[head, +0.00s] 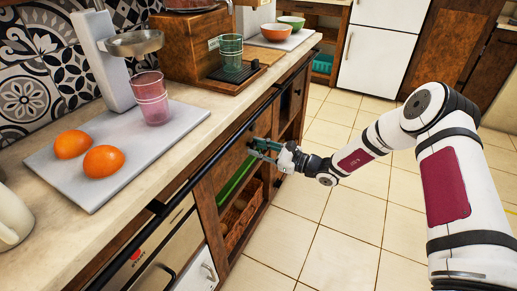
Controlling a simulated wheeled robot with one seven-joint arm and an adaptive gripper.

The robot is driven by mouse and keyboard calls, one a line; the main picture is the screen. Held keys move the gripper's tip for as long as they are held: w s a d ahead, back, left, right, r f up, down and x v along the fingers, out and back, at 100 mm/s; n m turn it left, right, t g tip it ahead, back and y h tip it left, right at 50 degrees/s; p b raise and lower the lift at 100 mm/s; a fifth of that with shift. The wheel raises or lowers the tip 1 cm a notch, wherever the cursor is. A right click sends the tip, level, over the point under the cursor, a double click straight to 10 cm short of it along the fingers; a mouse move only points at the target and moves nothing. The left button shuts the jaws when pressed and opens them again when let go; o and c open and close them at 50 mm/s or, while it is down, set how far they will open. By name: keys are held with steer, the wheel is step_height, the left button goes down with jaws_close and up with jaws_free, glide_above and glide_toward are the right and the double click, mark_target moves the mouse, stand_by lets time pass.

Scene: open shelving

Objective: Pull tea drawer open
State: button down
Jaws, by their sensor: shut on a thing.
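A dark wooden drawer front (232,163) sits just under the counter edge, at the top of the open shelving; I take it to be the tea drawer. My gripper (261,147) is at this drawer front, reaching in from the right. Its fingers are shut on the drawer's handle, which they mostly hide. The drawer looks closed or nearly so; I cannot tell a small gap from this angle. No label can be read on it.
The counter (140,190) has a dark rail along its front edge, above my gripper. An oven (155,260) stands left of the shelving. The tiled floor (340,235) is clear.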

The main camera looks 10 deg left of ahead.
steer(key=shift+d, duration=0.1)
steer(key=p+v, duration=0.3)
steer(key=v, duration=1.9)
steer(key=shift+d+p, duration=0.25)
steer(key=shift+p, duration=0.1)
steer(key=shift+s, duration=0.15)
steer(key=c, duration=1.3)
jaws_free()
steer(key=shift+r, duration=0.1)
steer(key=v, duration=1.2)
